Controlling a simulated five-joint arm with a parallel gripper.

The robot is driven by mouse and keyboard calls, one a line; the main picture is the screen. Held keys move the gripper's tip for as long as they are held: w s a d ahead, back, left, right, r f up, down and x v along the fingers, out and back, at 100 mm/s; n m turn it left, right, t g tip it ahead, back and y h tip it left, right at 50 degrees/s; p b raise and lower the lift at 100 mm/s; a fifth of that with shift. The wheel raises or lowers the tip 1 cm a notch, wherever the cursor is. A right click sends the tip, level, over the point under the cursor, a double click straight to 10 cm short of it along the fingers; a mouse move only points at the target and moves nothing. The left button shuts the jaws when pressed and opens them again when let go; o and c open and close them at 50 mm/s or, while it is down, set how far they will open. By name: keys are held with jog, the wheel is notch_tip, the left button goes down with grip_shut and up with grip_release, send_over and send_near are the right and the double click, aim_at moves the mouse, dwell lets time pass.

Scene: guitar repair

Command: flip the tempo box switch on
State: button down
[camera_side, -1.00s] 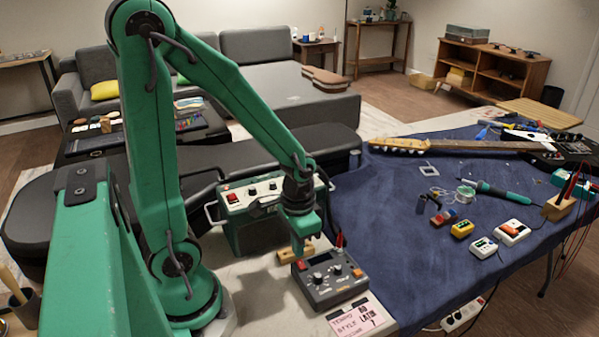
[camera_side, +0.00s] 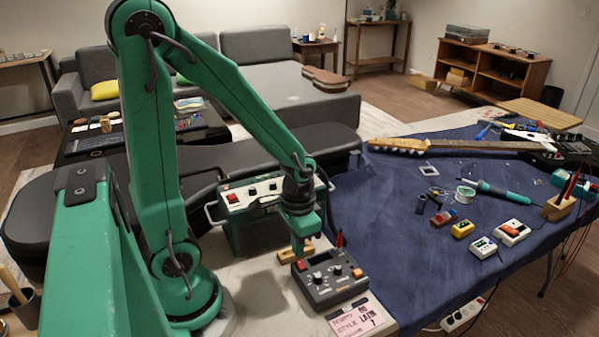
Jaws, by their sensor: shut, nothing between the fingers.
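The tempo box is a dark grey unit (camera_side: 335,287) with several knobs on its top, standing at the front of the bench. A red patch shows at its upper left corner, near my gripper; I cannot tell whether it is the switch or which way it is set. My gripper (camera_side: 298,252) is shut and empty, pointing down at the box's back left corner. I cannot tell whether its tip touches the box. A pink note (camera_side: 357,319) with handwriting lies just in front of the box.
A green amplifier-like box (camera_side: 255,215) with knobs and a red switch stands behind my gripper. A small wooden block (camera_side: 288,255) sits beside the tempo box. The blue cloth (camera_side: 400,245) to the right holds small pedals, a soldering iron and a guitar neck.

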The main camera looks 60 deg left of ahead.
jog(key=shift+f, duration=0.95)
dwell(1.3)
jog(key=shift+r, duration=3.5)
jog(key=shift+r, duration=0.15)
notch_tip(320, 180, up, 13)
jog(key=s+d+t, duration=0.2)
jog(key=t, duration=0.3)
jog(key=shift+s+d+f+t, duration=0.2)
jog(key=shift+s+d+t, duration=0.05)
jog(key=shift+d+t, duration=0.1)
